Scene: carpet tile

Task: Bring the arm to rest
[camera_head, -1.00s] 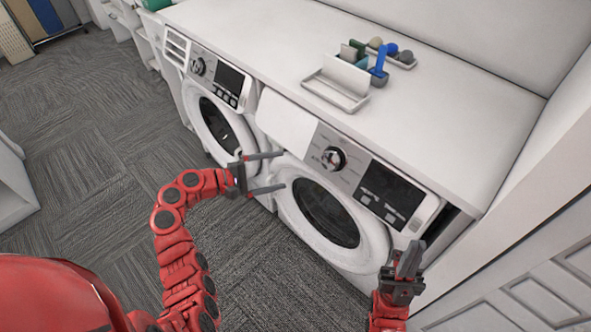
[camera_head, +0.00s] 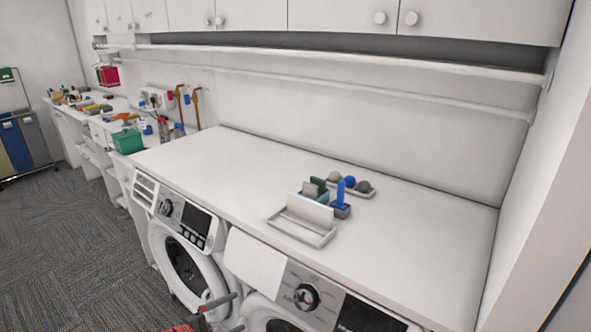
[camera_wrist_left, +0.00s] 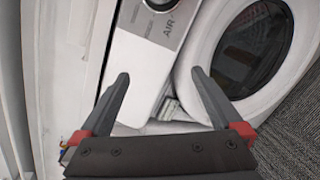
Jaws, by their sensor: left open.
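My left gripper (camera_head: 222,312) shows at the bottom edge of the head view, in front of the gap between the two washing machines. In the left wrist view its two fingers (camera_wrist_left: 158,88) are spread apart with nothing between them. A washer's panel and round door (camera_wrist_left: 255,50) lie beyond the fingers, and I see no contact. Most of the left arm is below the head view's edge. My right gripper is outside both current views.
Two white washers, one at left (camera_head: 180,265) and one at right (camera_head: 300,300), stand under a white counter (camera_head: 400,240). On it are a tray (camera_head: 300,230) and several small items. A green bin (camera_head: 127,141) stands farther left. Grey carpet (camera_head: 60,260) is clear at left.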

